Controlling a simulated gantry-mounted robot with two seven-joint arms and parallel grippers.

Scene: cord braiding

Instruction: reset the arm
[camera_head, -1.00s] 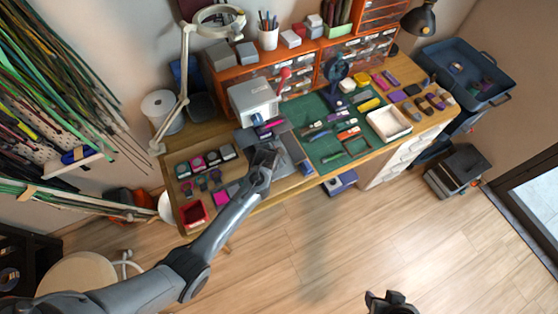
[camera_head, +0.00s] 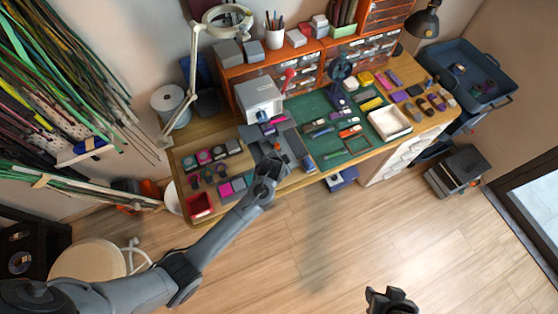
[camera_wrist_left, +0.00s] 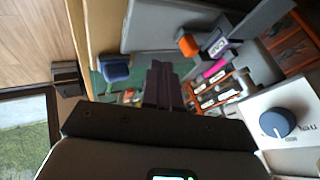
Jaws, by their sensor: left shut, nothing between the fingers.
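My left arm reaches from the lower left over the front edge of the workbench (camera_head: 296,180). My left gripper (camera_head: 272,158) is above the bench, in front of the grey machine (camera_head: 260,98). In the left wrist view, its two dark fingers (camera_wrist_left: 163,84) are together, with nothing between them. The machine's white front with a blue dial (camera_wrist_left: 277,123) is at the right of that view. A dark two-pronged end, which looks like my right gripper (camera_head: 390,299), shows at the bottom of the head view. Its opening is unclear.
A green mat (camera_head: 333,130) with small tools and a white tray (camera_head: 389,122) lie to the right of the gripper. A red bin (camera_head: 200,205) is at the bench's left corner. A magnifier lamp (camera_head: 190,75) stands behind. The floor in front is clear.

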